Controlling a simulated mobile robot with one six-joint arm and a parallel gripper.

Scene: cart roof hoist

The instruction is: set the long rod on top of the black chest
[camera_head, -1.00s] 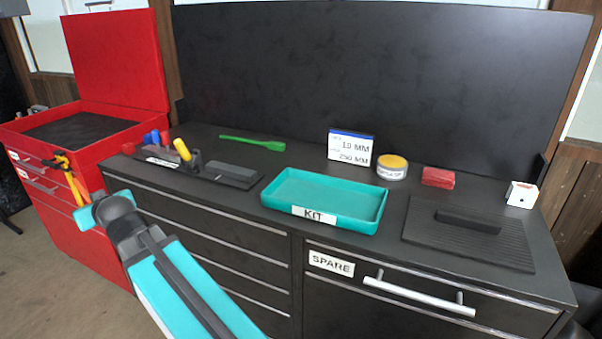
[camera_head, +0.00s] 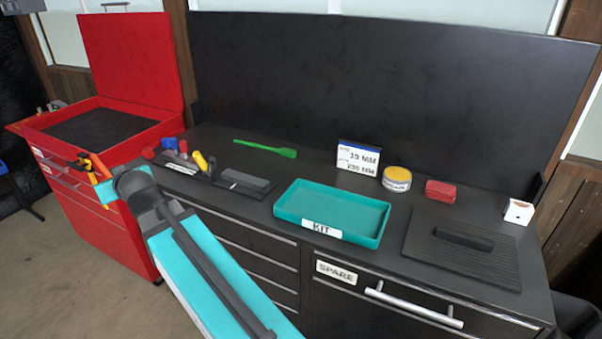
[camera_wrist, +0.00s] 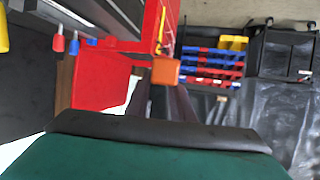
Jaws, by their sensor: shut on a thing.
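The black chest (camera_head: 390,240) is a wide black drawer unit in the middle and right of the head view, with several things on its flat top. My gripper (camera_wrist: 165,100) is partly visible in the wrist view, its dark fingers close around an orange piece (camera_wrist: 166,71). In the head view my gripper lies mostly behind my dark wrist joint, left of the black chest and in front of the red chest. No full-length rod shows in either view. I cannot tell whether the orange piece is an end of the long rod.
A red chest (camera_head: 110,235) with a raised lid stands at the left. A teal KIT tray (camera_head: 378,226), yellow-lidded tin (camera_head: 397,175), red block (camera_head: 440,191), sign (camera_head: 358,157), green tool (camera_head: 265,149) and ribbed black mat (camera_head: 450,265) occupy the black top. A tall black panel stands behind.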

